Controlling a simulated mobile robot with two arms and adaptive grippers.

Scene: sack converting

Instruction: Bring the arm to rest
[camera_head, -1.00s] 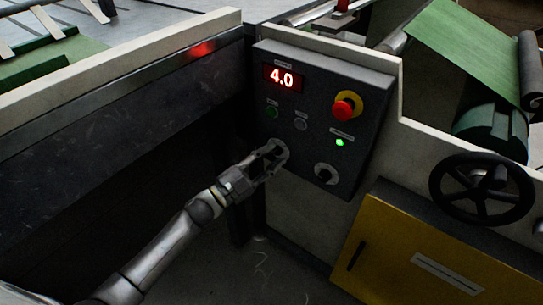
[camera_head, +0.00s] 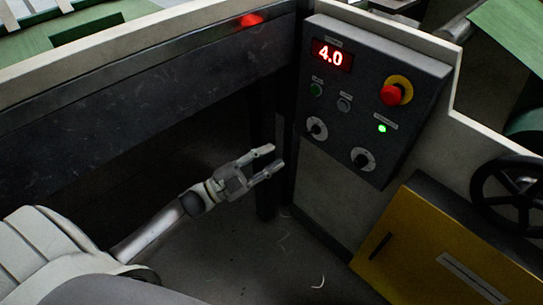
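My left gripper (camera_head: 268,163) is in the head view, left of the control panel and apart from it. Its two fingers are spread with nothing between them. The dark control panel (camera_head: 367,130) has a red display (camera_head: 331,55) reading 4.0, a green button, a grey button, a red emergency stop (camera_head: 393,93) on a yellow ring, and a lit green lamp (camera_head: 381,128). Two round knobs show low on it, the left one (camera_head: 317,128) and the right one (camera_head: 362,158). My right gripper is not in view.
A yellow cabinet (camera_head: 430,245) stands below the panel at the lower right. A black handwheel (camera_head: 512,195) is at the right edge. A long dark machine side (camera_head: 150,80) runs across the left. Open floor (camera_head: 270,260) lies below my gripper.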

